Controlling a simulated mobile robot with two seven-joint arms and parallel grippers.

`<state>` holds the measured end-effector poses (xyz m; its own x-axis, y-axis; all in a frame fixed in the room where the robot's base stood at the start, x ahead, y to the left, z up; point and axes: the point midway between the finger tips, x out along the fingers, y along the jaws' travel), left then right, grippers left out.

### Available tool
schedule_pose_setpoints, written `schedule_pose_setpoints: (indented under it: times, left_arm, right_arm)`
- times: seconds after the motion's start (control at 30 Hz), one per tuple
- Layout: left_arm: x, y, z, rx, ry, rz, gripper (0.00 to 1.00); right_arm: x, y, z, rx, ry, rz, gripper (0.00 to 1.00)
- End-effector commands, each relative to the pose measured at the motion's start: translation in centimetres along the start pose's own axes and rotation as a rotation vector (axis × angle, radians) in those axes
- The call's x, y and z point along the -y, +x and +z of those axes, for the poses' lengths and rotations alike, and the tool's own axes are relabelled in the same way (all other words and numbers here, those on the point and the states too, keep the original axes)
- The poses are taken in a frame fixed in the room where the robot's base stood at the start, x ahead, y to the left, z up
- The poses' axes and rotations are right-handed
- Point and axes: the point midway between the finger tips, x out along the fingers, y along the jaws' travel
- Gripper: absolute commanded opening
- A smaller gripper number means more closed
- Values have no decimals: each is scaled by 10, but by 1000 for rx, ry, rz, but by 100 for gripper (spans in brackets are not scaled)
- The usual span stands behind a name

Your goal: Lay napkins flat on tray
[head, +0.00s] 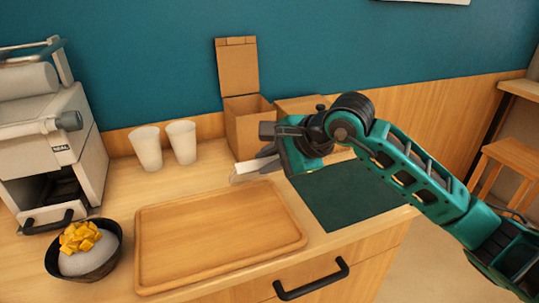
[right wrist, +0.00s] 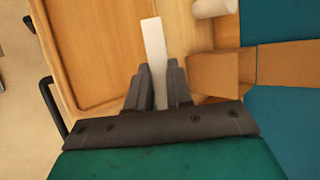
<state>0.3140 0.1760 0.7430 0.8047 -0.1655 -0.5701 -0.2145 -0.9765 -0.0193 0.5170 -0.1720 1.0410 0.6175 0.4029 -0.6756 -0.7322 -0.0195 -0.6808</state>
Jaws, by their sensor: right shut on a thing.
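The empty wooden tray (head: 220,232) lies on the counter at the front; part of it shows at the left of the right wrist view (right wrist: 88,45). My right gripper (head: 254,168) is shut on a white, thin strip-like thing, which looks like a napkin seen edge-on (right wrist: 155,45). The gripper is above the counter near the tray's back right corner. In the head view the white napkin is partly hidden by the fingers. My left gripper is not in view.
An open cardboard box (head: 245,128) and two white cups (head: 147,149) stand behind the tray. A dark green mat (head: 345,197) lies right of it. A dark bowl (head: 95,265) with white and yellow food is at the left, near a grey machine (head: 50,130).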

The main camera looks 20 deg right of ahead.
Motion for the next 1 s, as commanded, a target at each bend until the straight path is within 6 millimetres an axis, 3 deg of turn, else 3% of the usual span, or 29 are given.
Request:
schedule_pose_setpoints:
  times: [0.5, 0.93, 0.97, 1.0]
  left_arm:
    - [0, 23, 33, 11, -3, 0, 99]
    - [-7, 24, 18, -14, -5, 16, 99]
    - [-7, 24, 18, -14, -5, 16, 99]
    - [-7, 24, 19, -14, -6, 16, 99]
  right_arm:
    - [-28, 28, -12, 0, -2, -2, 0]
    - [-30, 30, -13, 0, -1, -2, 0]
    - [-30, 30, -13, 0, -1, -2, 23]
    - [-30, 30, -13, 0, -1, -2, 27]
